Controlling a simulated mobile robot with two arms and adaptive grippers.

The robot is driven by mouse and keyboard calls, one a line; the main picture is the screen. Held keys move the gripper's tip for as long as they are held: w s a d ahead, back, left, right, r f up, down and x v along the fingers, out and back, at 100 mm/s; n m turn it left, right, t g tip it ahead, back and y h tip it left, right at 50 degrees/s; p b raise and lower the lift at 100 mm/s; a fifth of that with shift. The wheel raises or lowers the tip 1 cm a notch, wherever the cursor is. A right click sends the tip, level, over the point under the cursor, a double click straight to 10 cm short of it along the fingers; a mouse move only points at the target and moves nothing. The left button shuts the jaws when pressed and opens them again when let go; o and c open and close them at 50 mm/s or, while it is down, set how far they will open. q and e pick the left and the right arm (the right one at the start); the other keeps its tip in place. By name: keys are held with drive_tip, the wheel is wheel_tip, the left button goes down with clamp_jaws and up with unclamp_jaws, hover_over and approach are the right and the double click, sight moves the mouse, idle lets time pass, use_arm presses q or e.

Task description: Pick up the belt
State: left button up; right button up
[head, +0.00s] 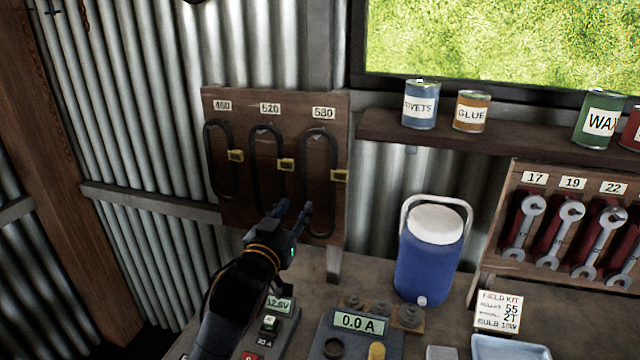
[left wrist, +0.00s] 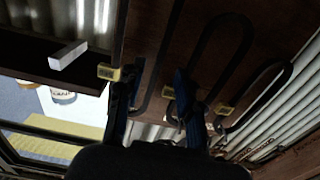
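Three black looped belts hang on a brown wooden board (head: 230,105): one at the left (head: 208,160), one under the 520 label (head: 253,160), one under the 580 label (head: 303,168). Each bears a yellow tag. My left gripper (head: 294,208) is open and empty, its fingers pointing at the board low between the 520 and 580 belts. In the left wrist view its spread fingers (left wrist: 154,100) stand before the board, with a strand of the 580 belt (left wrist: 165,55) between them in the picture. Whether they touch it I cannot tell. My right gripper is out of view.
A blue cooler with a white lid (head: 432,262) stands on the bench to the right. A meter reading 0.0 A (head: 358,323) lies in front. A shelf (head: 440,140) with cans and a wrench rack (head: 505,260) are at the right.

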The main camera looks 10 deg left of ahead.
sight(304, 192)
use_arm(q)
drive_tip(key=shift+w, duration=1.35)
drive_tip(key=shift+w+r+p, duration=0.2)
drive_tip(key=shift+p, duration=0.25)
drive_tip(key=w+p, duration=0.2)
drive_tip(key=w, duration=0.2)
drive_tip(key=shift+w, duration=0.4)
clamp_jaws()
